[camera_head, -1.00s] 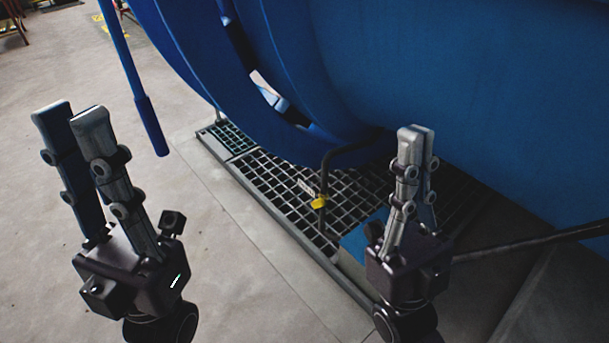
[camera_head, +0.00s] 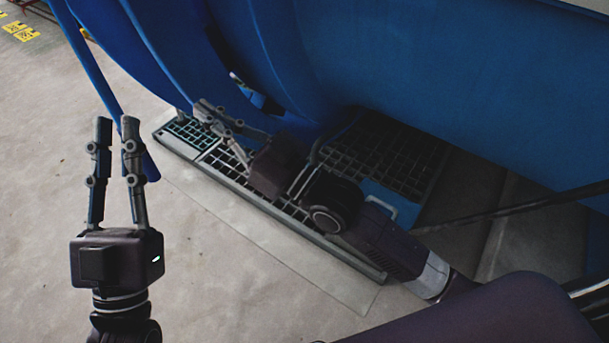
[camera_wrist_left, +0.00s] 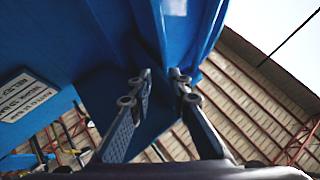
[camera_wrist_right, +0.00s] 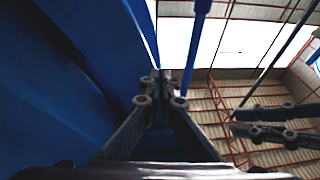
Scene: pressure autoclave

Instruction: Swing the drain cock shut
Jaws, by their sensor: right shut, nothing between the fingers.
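The drain cock and its yellow handle do not show in the head view now; my right gripper and wrist lie across that area. A short stretch of the dark drain pipe (camera_head: 318,150) shows under the blue vessel, just beyond my right wrist. My right gripper (camera_head: 203,112) points left over the floor grating, below the vessel. Its fingertips meet with nothing between them in the right wrist view (camera_wrist_right: 159,76). My left gripper (camera_head: 116,124) stands upright at the left, away from the pipe, its fingers apart and empty. It also shows at the right of the right wrist view (camera_wrist_right: 240,120).
The large blue vessel (camera_head: 420,85) fills the upper right. A metal floor grating (camera_head: 395,150) lies under it. A blue bar (camera_head: 88,65) slants down behind my left gripper. Bare concrete floor (camera_head: 50,190) is open on the left. A labelled plate (camera_wrist_left: 28,95) shows in the left wrist view.

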